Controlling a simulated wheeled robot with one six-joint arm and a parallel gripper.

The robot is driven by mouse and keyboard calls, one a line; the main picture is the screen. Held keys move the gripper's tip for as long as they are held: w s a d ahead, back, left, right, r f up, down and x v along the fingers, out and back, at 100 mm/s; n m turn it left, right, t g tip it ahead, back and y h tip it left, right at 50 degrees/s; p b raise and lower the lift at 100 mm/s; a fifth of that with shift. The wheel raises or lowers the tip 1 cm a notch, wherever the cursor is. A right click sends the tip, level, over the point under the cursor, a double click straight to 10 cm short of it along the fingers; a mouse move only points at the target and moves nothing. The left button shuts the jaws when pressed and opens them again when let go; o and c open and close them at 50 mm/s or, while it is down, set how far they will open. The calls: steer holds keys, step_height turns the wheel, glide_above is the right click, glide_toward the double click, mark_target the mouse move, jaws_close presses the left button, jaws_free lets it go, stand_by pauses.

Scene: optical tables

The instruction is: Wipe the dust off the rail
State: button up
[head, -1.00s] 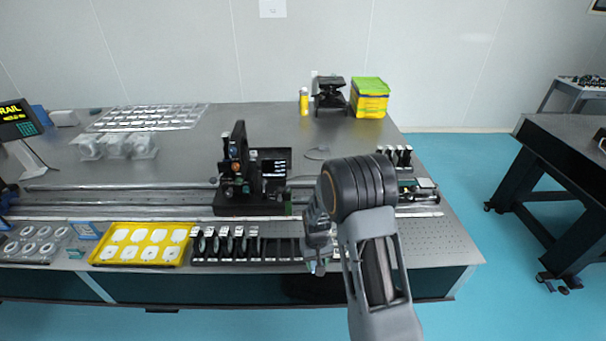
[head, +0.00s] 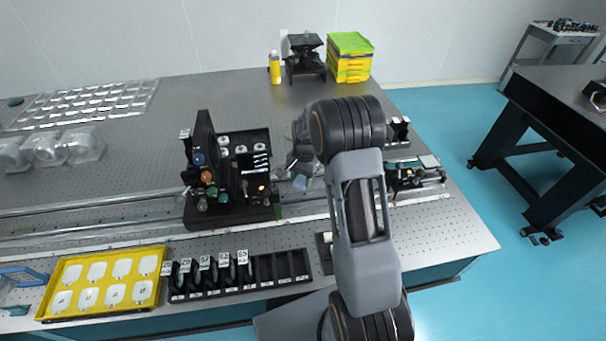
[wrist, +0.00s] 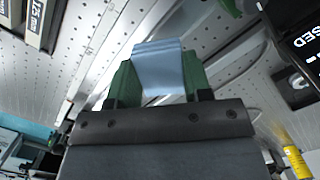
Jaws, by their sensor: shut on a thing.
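My gripper (wrist: 160,85) is shut on a blue-grey cloth (wrist: 160,65), which shows between its green fingers in the wrist view. In the head view the cloth (head: 301,183) hangs below my gripper, beside the rail, partly hidden by my arm. The long metal rail (head: 90,217) runs left to right along the table. In the wrist view the rail (wrist: 113,75) passes behind the cloth. I cannot tell whether the cloth touches it. Dust is too small to make out.
A black optical device (head: 230,180) stands over the rail just left of my gripper. In front are a yellow tray (head: 62,285) and a black slotted rack (head: 240,284). A yellow bottle (head: 275,67) and a yellow-green box stack (head: 350,58) stand at the back.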

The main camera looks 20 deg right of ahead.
mark_target(306, 195)
steer(key=shift+w+d+r+m, duration=0.25)
steer(key=shift+d+m, duration=0.05)
steer(key=shift+m, duration=0.1)
steer(key=shift+f, duration=0.1)
steer(key=shift+d+f+b, duration=0.1)
steer(key=shift+f+b, duration=2.3)
steer(key=shift+f, duration=0.85)
steer(key=shift+f+b, duration=0.3)
steer(key=shift+f, duration=0.5)
steer(key=shift+s+d+r, duration=0.1)
steer(key=shift+d+r, duration=0.05)
steer(key=shift+d, duration=0.45)
steer(key=shift+s+d+r, duration=0.1)
steer(key=shift+d, duration=0.45)
steer(key=shift+c, duration=0.2)
steer(key=shift+s+d+r+p, duration=0.15)
steer(key=shift+d+p, duration=0.15)
steer(key=shift+d, duration=0.45)
steer(key=shift+a, duration=0.1)
steer(key=a, duration=0.2)
steer(key=shift+w+a, duration=0.25)
steer(key=shift+a, duration=0.05)
steer(key=shift+w+a, duration=0.15)
steer(key=shift+a, duration=0.5)
steer(key=shift+d+r+p, duration=0.1)
steer(key=shift+r+p, duration=2.35)
steer(key=shift+r, duration=1.55)
steer(key=shift+f, duration=0.1)
